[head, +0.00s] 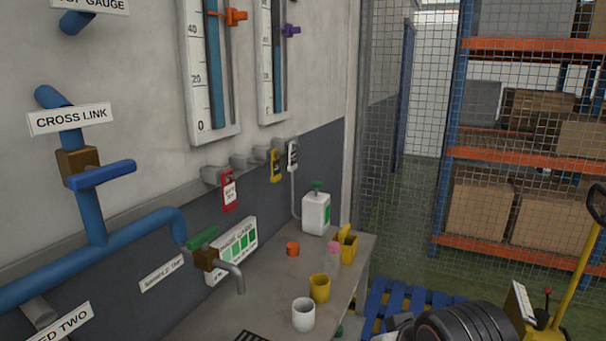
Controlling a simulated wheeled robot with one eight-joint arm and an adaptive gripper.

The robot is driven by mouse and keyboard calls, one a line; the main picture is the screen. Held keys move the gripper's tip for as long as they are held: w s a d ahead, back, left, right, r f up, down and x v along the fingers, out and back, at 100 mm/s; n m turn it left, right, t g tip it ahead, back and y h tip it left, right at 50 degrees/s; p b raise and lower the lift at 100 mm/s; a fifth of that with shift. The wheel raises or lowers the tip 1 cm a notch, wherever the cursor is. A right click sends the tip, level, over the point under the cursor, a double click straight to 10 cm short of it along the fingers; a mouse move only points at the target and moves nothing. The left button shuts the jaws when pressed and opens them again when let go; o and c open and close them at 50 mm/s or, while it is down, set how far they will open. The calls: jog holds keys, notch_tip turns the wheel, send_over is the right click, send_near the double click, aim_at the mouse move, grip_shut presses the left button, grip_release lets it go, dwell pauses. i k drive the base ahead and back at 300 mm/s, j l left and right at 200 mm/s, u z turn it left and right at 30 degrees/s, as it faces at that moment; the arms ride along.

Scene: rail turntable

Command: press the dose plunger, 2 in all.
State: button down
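The dose plunger is the green cap (317,186) on top of a white dispenser bottle (315,215) with a green label. The bottle stands upright at the far end of the bench, against the wall. The plunger appears raised above the bottle neck. My gripper's fingers are not visible in the head view. A dark rounded part at the bottom right looks like part of my arm, and it is well apart from the bottle.
The grey bench (262,290) holds a white cup (303,314), a yellow cup (319,289), a pink-topped clear bottle (332,258), an orange cap (293,249) and a yellow holder (347,243). A tap spout (238,277) overhangs the bench. A blue pallet (378,303) lies beyond.

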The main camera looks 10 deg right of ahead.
aim_at(316, 184)
jog(key=i+l+u, duration=0.1)
jog(key=i+l, duration=0.25)
jog(key=i+l+u, duration=0.15)
jog(key=i+l, duration=0.2)
jog(key=i+l+u, duration=0.1)
jog(key=i+l, duration=0.2)
jog(key=i+l+u, duration=0.15)
jog(key=i+l, duration=0.15)
jog(key=l, duration=0.2)
jog(key=i+l+u, duration=0.1)
jog(key=i+l, duration=0.15)
jog(key=l, duration=0.2)
